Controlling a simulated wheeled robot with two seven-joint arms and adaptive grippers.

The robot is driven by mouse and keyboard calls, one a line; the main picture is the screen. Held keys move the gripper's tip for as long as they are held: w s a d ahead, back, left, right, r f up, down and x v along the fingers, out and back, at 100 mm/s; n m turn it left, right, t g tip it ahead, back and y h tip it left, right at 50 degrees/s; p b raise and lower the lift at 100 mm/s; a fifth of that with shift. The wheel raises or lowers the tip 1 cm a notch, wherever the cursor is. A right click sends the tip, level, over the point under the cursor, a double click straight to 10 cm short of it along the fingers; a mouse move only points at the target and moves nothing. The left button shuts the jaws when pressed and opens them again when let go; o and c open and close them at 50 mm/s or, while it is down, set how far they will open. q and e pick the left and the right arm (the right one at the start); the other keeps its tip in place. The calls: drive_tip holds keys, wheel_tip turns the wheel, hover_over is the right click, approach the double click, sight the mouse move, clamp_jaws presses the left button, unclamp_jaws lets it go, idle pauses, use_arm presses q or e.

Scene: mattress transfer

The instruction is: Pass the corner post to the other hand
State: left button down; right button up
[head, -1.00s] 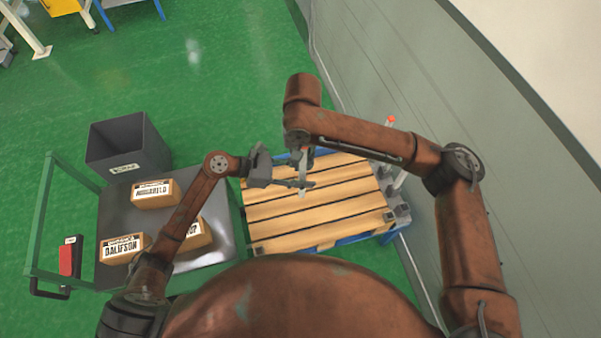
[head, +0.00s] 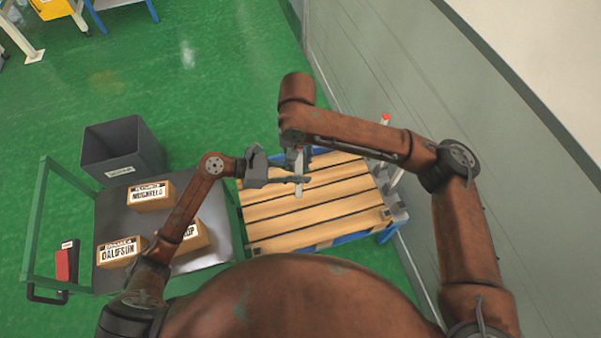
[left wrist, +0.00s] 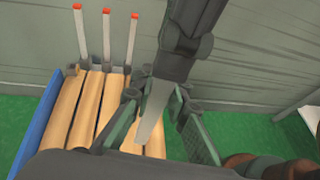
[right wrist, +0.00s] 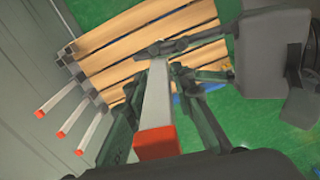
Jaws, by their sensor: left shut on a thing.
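The corner post is a pale grey bar with a red end. In the head view the post (head: 299,185) hangs above the pallet. My left gripper (head: 304,181) is shut on it. In the right wrist view the post (right wrist: 157,100) points its red end at my right palm. My right gripper (right wrist: 160,85) is open, with one finger on each side of the post. In the left wrist view the post (left wrist: 152,115) shows between the left fingers, and my dark right gripper comes down from above. Whether the right fingers touch the post is hard to tell.
A wooden-slatted pallet (head: 290,222) with a blue frame lies below. Several red-tipped posts (left wrist: 108,55) stand along its wall side. A grey wall (head: 400,70) is close on the right. A cart (head: 120,215) with cartons and a dark bin (head: 122,150) are at left.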

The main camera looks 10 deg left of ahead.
drive_tip(key=shift+o, duration=1.4)
